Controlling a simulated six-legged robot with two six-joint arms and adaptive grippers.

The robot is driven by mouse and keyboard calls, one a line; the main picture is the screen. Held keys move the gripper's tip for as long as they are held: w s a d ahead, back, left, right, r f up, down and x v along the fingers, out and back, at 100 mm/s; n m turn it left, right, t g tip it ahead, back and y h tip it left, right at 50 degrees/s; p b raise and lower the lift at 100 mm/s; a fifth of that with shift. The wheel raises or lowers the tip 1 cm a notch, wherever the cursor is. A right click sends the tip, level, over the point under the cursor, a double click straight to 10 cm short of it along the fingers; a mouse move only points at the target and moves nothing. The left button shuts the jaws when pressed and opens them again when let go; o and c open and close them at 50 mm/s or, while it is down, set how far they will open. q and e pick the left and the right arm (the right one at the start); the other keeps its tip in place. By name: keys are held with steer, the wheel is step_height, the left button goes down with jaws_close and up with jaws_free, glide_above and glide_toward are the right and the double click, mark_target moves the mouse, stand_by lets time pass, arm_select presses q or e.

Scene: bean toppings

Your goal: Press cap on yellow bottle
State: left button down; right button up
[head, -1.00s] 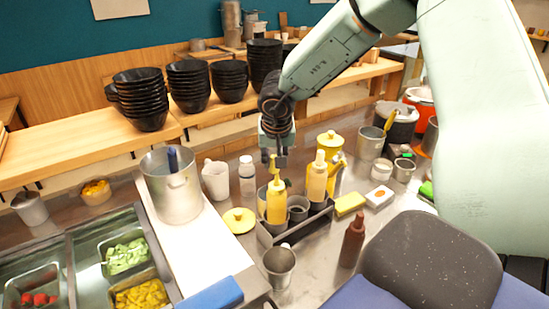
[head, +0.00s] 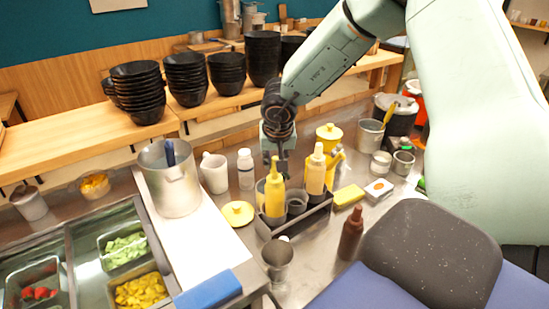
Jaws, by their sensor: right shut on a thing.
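The yellow bottle (head: 274,198) stands upright in the near-left part of a dark caddy (head: 300,223). Its pointed yellow cap (head: 275,176) sits at its top. My right gripper (head: 281,168) reaches down from above to the cap, its dark fingers close together and shut on it. The fingers are partly hidden behind the nozzle, so the exact grip is unclear. My left gripper is not in view.
A pale squeeze bottle (head: 316,171) stands right of the yellow bottle in the caddy. A large pot (head: 170,185) is left.

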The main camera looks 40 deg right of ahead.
steer(key=shift+a, duration=0.2)
steer(key=shift+d+f, duration=0.2)
steer(key=shift+f, duration=0.35)
steer(key=shift+s+f, duration=0.1)
steer(key=shift+f, duration=0.1)
stand_by(0.5)
steer(key=o, duration=0.8)
steer(key=shift+c, duration=0.2)
steer(key=o, duration=0.5)
steer(key=shift+r, duration=0.1)
steer(key=shift+r, duration=3.2)
